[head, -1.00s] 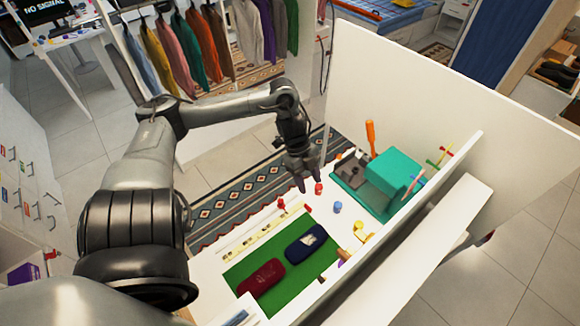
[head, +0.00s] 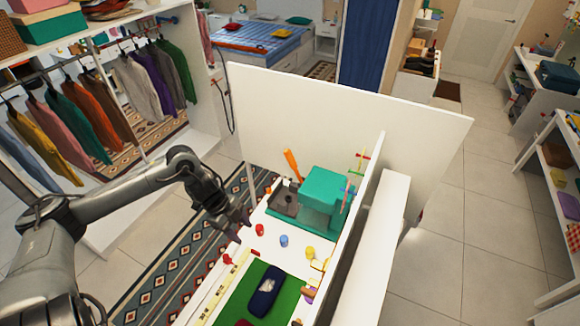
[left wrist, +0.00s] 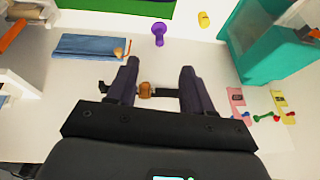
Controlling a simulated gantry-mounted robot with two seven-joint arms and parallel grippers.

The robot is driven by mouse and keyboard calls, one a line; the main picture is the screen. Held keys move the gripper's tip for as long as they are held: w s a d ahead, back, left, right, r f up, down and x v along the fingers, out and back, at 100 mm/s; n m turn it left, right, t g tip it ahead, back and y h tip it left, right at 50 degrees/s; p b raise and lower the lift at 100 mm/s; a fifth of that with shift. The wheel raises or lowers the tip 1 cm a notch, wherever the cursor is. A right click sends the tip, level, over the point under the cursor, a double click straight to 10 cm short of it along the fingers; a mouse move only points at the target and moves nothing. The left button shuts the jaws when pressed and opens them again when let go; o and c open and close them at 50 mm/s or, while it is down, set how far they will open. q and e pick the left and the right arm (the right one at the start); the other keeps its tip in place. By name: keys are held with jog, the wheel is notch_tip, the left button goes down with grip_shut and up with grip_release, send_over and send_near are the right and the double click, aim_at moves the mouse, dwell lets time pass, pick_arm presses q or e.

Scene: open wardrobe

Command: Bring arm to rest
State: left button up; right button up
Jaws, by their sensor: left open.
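My left gripper (head: 238,228) reaches in from the left in the head view, over the far left edge of the white table (head: 262,258), close to a red piece (head: 259,230). In the left wrist view my left gripper (left wrist: 160,82) has its two dark fingers well apart. A small brown piece (left wrist: 146,90) shows between the fingers; whether they touch it cannot be told, but it looks to lie below them. My right gripper is in neither view.
A teal machine (head: 323,190) stands on the table, with a green mat (head: 285,285) bearing a dark blue case (head: 267,290). White panels (head: 300,115) border the table. The wardrobe of hanging clothes (head: 85,105) is at left. A blue cloth (left wrist: 88,46) and purple piece (left wrist: 159,32) lie near the gripper.

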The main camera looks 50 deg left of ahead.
pick_arm(q)
jog(key=w+d+f+n+t+y, duration=0.1)
jog(key=d+f+n+t, duration=0.1)
jog(key=d+f, duration=0.35)
jog(key=d+f+n+t+y, duration=0.2)
jog(key=d+t, duration=0.1)
jog(key=d, duration=0.6)
jog(key=s+d+r+n+g, duration=0.4)
jog(key=s+d+n, duration=0.4)
jog(key=s+d, duration=0.1)
jog(key=shift+s+d+y, duration=0.3)
jog(key=shift+d, duration=0.1)
